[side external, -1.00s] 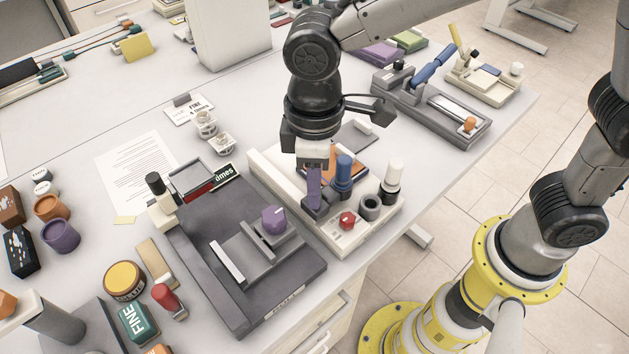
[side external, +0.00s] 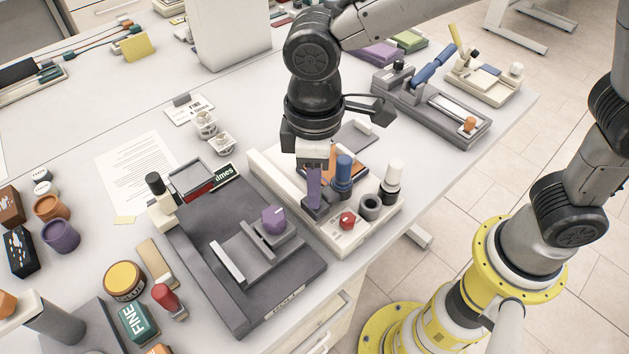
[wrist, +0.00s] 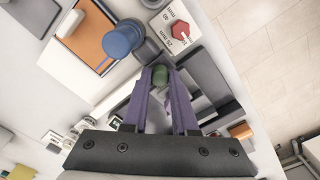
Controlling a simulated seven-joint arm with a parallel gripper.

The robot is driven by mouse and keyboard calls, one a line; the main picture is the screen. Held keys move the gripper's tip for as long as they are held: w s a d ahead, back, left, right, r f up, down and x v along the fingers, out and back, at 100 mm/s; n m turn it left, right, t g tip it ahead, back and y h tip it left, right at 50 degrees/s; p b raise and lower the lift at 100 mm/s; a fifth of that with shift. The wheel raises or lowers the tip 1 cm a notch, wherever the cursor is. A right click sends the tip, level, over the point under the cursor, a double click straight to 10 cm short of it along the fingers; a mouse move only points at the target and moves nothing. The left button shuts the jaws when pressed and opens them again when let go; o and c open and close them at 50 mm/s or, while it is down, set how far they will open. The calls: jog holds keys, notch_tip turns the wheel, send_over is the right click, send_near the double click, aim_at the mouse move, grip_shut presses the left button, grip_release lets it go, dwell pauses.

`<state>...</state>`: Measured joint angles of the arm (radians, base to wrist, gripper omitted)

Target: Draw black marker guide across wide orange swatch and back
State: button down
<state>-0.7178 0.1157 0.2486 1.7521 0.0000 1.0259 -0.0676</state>
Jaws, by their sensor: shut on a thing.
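A wide orange swatch (wrist: 82,32) lies on a pale board (wrist: 60,62) at the upper left of the wrist view. In the side view the swatch (side external: 352,170) is mostly hidden behind my gripper and a blue knob (side external: 343,172). My gripper (wrist: 160,84) has purple fingers closed around a small dark green piece (wrist: 160,76). It is beside the swatch and the blue knob, close over the board. I cannot tell whether this piece belongs to the black marker guide. In the side view the fingertips (side external: 314,190) are beside a dark block at the board's near side.
A red knob (side external: 347,220), a grey ring holder (side external: 371,207) and a white bottle with a black band (side external: 392,180) stand right of my gripper. A dark slab with a purple knob (side external: 273,219) lies to the left. The table edge is close on the right.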

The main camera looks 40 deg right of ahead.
dwell(0.3)
jog(key=w, duration=1.5)
jog(key=shift+r, duration=0.15)
jog(key=c, duration=0.7)
grip_release()
jog(key=shift+s, duration=0.1)
notch_tip(320, 180, up, 14)
jog(key=shift+f, duration=0.15)
